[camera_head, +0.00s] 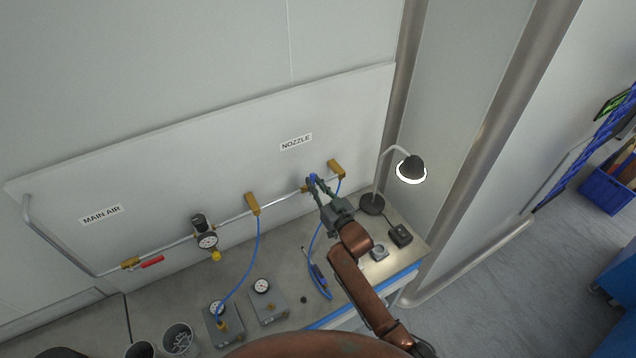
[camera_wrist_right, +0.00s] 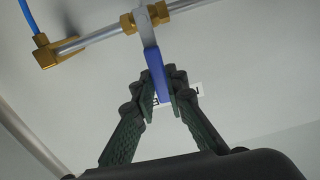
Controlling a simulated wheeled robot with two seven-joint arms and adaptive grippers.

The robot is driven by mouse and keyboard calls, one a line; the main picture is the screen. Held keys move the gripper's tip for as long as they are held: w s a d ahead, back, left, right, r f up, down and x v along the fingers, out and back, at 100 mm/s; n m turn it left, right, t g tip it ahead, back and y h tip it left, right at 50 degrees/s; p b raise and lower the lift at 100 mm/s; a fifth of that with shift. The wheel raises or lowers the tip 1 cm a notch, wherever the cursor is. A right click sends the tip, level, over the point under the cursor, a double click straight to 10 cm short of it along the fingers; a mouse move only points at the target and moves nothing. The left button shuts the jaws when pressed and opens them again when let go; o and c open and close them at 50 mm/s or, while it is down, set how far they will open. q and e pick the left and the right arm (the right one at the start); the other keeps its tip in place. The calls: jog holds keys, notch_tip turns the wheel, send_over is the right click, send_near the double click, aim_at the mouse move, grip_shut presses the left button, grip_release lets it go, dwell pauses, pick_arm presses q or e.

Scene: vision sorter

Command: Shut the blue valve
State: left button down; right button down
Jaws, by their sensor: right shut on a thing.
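The blue valve handle (camera_wrist_right: 156,72) shows large in the right wrist view, hanging from a brass valve body (camera_wrist_right: 146,17) on the metal pipe. It stands across the pipe rather than along it. My right gripper (camera_wrist_right: 161,92) has its two dark green fingers closed on the handle, one on each side. In the head view my right gripper (camera_head: 317,184) is at the pipe under the NOZZLE label, and only a little of the blue handle (camera_head: 313,177) shows between the fingers. My left gripper is not in view.
A red-handled valve (camera_head: 152,262) sits on the pipe at the left, near a gauge regulator (camera_head: 207,241). A lit desk lamp (camera_head: 410,168) stands right of my right gripper. Blue hoses (camera_head: 258,256) hang to the bench, where gauge boxes (camera_head: 268,303) and cups (camera_head: 178,339) stand.

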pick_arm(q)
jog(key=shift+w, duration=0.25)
pick_arm(e)
jog(key=shift+s+a+n, duration=0.1)
jog(key=shift+a+n, duration=0.05)
jog(key=shift+n, duration=0.15)
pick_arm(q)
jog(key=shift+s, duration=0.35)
pick_arm(e)
jog(key=c, duration=1.9)
grip_release()
jog(key=shift+c, duration=0.2)
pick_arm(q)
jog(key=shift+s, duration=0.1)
pick_arm(e)
jog(key=shift+s, duration=0.1)
jog(key=v, duration=1.2)
